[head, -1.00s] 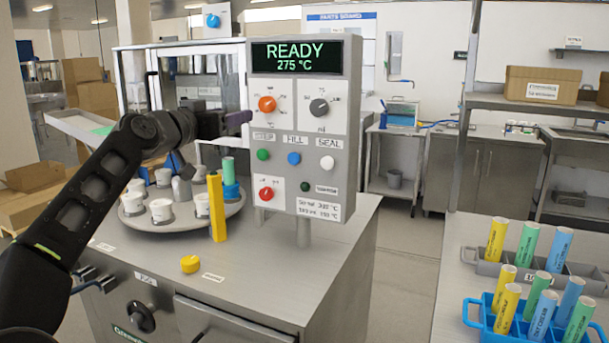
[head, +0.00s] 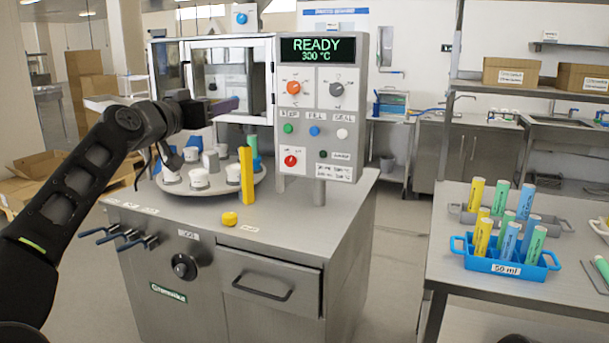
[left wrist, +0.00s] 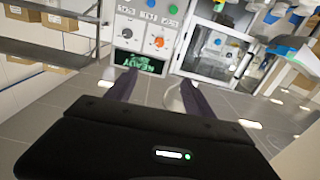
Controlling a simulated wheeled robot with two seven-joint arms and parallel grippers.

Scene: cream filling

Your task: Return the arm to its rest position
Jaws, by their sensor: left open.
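My left arm reaches in from the left in the head view, and its left gripper (head: 222,106) is in front of the machine's glass door (head: 232,75). In the left wrist view the gripper (left wrist: 158,90) is open, with its two dark fingers apart and nothing between them. The control panel (head: 318,105) stands to the right of the gripper and reads READY 300 °C; it shows upside down in the wrist view (left wrist: 145,42). My right gripper is not in view.
A turntable (head: 213,188) with several white cups is below the left gripper. At right a table (head: 450,290) holds a blue rack (head: 500,266) of coloured tubes. Floor lies between machine and table.

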